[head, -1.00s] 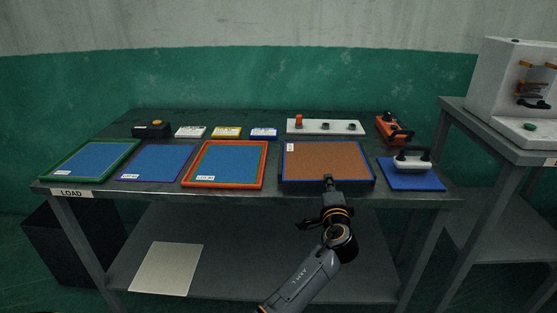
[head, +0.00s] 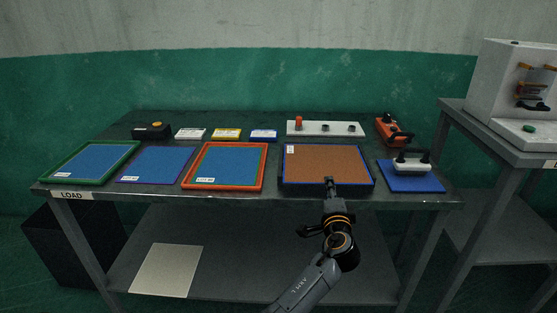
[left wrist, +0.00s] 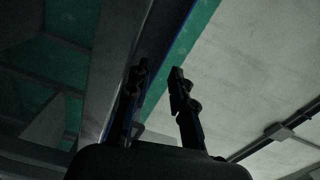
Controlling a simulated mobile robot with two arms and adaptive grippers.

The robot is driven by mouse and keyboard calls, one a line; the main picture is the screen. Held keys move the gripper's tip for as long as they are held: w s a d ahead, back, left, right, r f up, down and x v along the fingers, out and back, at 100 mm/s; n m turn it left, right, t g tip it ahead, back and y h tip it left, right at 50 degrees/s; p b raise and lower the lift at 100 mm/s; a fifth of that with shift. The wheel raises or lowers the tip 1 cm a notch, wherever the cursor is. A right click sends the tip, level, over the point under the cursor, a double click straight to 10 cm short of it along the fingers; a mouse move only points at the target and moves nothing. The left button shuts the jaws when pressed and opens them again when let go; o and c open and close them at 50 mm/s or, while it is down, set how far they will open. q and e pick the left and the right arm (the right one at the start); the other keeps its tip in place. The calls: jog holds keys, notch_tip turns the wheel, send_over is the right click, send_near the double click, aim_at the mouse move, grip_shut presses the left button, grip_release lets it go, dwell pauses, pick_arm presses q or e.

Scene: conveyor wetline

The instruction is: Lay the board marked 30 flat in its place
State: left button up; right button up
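A brown board (head: 327,163) with a thin blue border and a small white label lies flat in a dark tray or frame (head: 374,180) at the table's front, right of centre. Its label is too small to read, so I cannot tell if it is the one marked 30. My left gripper (head: 330,182) is at the middle of its front edge. In the left wrist view the two fingers (left wrist: 159,75) stand apart, and a dark, blue-lined edge runs along the left finger; I cannot tell whether they touch it. My right gripper is not in view.
Left of it lie blue panels with green (head: 90,161), purple (head: 155,163) and orange-red (head: 225,165) borders. A blue plate with a handled block (head: 411,174) lies at right. Behind stand small coloured boxes (head: 227,133), a white strip with knobs (head: 325,127) and an orange tool (head: 393,132).

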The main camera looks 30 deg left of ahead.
pick_arm(q)
jog(key=p+v, duration=0.1)
jog(key=v, duration=0.3)
dwell(0.4)
jog(key=o, duration=0.6)
jog(key=shift+c, duration=0.2)
jog(key=v, duration=0.8)
